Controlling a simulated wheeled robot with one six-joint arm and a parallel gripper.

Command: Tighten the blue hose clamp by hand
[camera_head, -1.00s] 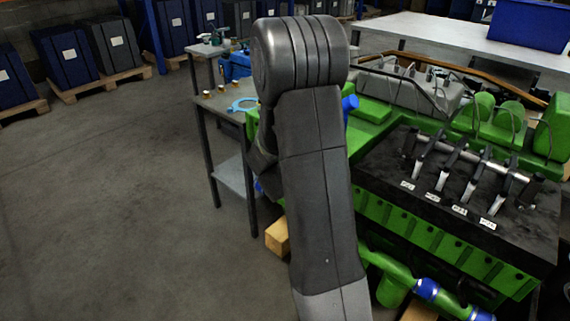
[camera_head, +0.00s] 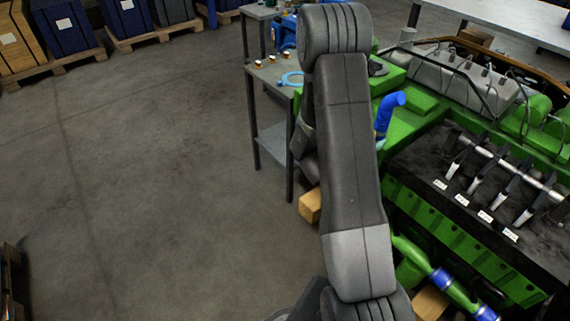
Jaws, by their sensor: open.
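A bent blue hose (camera_head: 388,112) stands up from the green engine (camera_head: 400,150), just right of my arm. A small pale-blue band shows at its lower end (camera_head: 380,144); I cannot tell whether it is the clamp. A green pipe (camera_head: 408,250) low on the engine's near side carries blue bands (camera_head: 441,279), possibly hose joints. No clamp screw can be made out. My dark grey arm rises through the middle of the view and covers part of the engine. My gripper is not seen; it is hidden behind the arm or out of the picture.
A grey side table (camera_head: 266,80) left of my arm holds a light-blue ring (camera_head: 291,79) and several small brass-coloured parts. A wooden block (camera_head: 311,205) lies on the floor by the engine. Pallets with blue crates (camera_head: 72,27) stand at the back.

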